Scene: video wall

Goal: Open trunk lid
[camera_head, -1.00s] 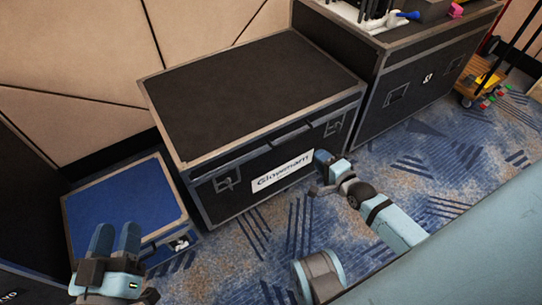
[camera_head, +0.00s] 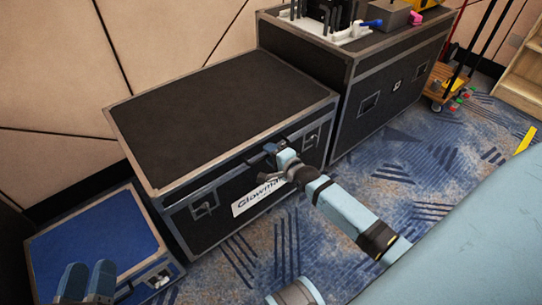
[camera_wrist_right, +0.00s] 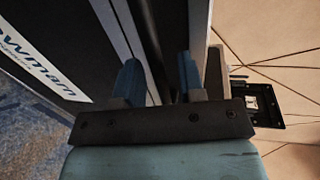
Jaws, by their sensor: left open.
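The black trunk (camera_head: 222,118) stands in the middle of the head view, its flat lid down, with metal edges and a white label (camera_head: 250,203) on its front. My right gripper (camera_head: 272,150) is at the front edge of the lid, near its middle. In the right wrist view, the fingers of my right gripper (camera_wrist_right: 158,82) are apart, with a dark edge strip of the trunk (camera_wrist_right: 152,45) running between them. Whether they touch it I cannot tell. My left gripper (camera_head: 88,280) is open and empty at the lower left, low in front of the blue case.
A blue-topped case (camera_head: 90,240) stands left of the trunk. A taller black case (camera_head: 385,75) with equipment on top stands to the right. A yellow-orange trolley (camera_head: 440,87) is further right. Patterned carpet (camera_head: 400,190) is clear in front.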

